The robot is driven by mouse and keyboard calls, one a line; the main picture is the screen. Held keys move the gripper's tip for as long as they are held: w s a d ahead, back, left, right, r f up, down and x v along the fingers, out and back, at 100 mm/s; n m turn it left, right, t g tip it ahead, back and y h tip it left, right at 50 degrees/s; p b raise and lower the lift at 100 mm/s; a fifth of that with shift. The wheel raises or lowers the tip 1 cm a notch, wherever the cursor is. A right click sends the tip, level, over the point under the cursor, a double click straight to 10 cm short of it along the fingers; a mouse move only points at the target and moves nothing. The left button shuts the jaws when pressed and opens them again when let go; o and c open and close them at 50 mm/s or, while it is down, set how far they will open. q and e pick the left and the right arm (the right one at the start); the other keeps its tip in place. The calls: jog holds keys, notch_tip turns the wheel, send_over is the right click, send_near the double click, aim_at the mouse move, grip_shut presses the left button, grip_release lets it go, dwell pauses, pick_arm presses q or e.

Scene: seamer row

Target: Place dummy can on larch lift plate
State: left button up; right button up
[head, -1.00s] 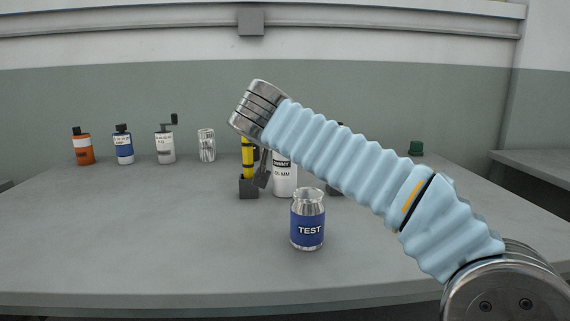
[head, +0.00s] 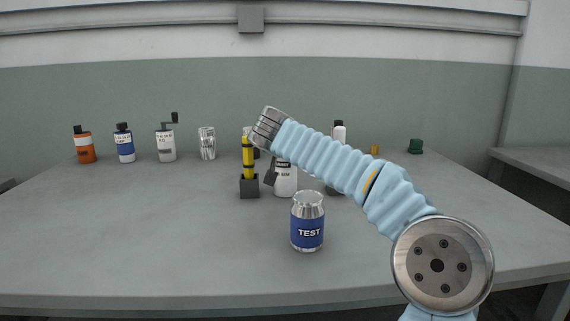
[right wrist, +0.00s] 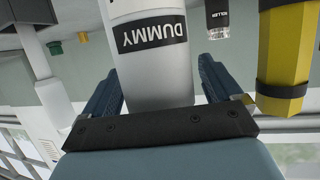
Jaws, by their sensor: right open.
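The white dummy can (head: 286,182), with a black-and-white DUMMY label, stands on the table behind the TEST can. The right arm partly covers it. In the right wrist view the dummy can (right wrist: 150,65) appears upside down between the two blue fingers of my right gripper (right wrist: 160,88). The fingers are open, one on each side of the can, and contact is not clear. In the head view a dark finger of the right gripper (head: 270,172) shows at the can's left side. No larch lift plate can be made out for certain. My left gripper is out of view.
A blue TEST can (head: 307,232) stands in front. A partly hidden white-topped item (head: 339,130) is behind the arm. Several bottles line the back left.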

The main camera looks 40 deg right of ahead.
jog(key=c, duration=1.4)
jog(key=shift+c, duration=1.3)
jog(key=shift+r, duration=0.15)
